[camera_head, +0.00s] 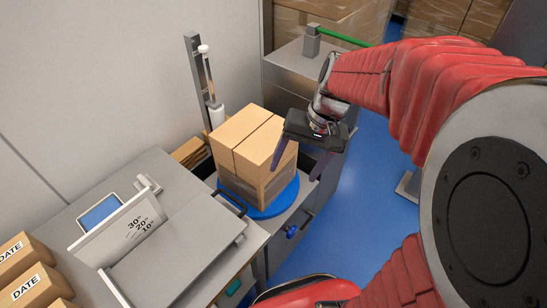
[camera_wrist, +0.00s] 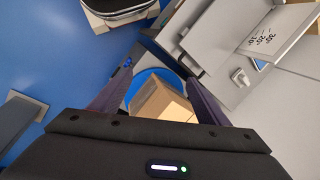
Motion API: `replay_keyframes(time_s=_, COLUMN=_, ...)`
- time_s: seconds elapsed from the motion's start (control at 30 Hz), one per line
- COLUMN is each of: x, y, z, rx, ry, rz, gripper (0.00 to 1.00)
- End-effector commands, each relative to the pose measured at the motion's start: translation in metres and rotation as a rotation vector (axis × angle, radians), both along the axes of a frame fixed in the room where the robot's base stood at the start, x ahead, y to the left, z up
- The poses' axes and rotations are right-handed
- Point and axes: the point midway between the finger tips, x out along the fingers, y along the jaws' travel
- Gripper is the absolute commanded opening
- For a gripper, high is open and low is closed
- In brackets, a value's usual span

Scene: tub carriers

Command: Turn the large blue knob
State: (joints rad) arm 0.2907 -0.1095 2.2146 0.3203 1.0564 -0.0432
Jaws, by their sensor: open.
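A blue knob (camera_head: 291,231) sits on the grey front of the cabinet below the turntable, near a dark handle. It shows small in the wrist view (camera_wrist: 127,62), just beyond the tip of the left finger. My gripper (camera_head: 299,163) is open and empty, its fingers pointing down at the right side of the cardboard box, above and beyond the knob. In the wrist view my gripper (camera_wrist: 157,77) has its fingers spread wide, with the box and turntable seen between them. I cannot tell whether a finger touches the box.
A cardboard box (camera_head: 250,143) stands on a blue turntable (camera_head: 276,204). A grey machine (camera_head: 190,250) with a sloped panel and blue screen (camera_head: 99,213) stands at left. Several boxes marked DATE (camera_head: 22,263) are at lower left. Blue floor (camera_head: 350,205) is open at right.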

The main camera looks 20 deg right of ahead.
Motion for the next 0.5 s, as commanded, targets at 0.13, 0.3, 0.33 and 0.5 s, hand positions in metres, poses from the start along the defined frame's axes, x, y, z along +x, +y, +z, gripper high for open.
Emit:
replay_keyframes(time_s=0.13, x=0.015, y=-0.011, z=-0.02, rx=0.072, ry=0.067, rz=-0.064, gripper=0.69)
replay_keyframes(time_s=0.3, x=0.03, y=-0.024, z=-0.044, rx=0.157, ry=0.133, rz=-0.139, gripper=0.69)
replay_keyframes(time_s=0.33, x=0.033, y=-0.026, z=-0.048, rx=0.171, ry=0.144, rz=-0.151, gripper=0.69)
replay_keyframes(time_s=0.5, x=0.046, y=-0.04, z=-0.074, rx=0.26, ry=0.204, rz=-0.227, gripper=0.69)
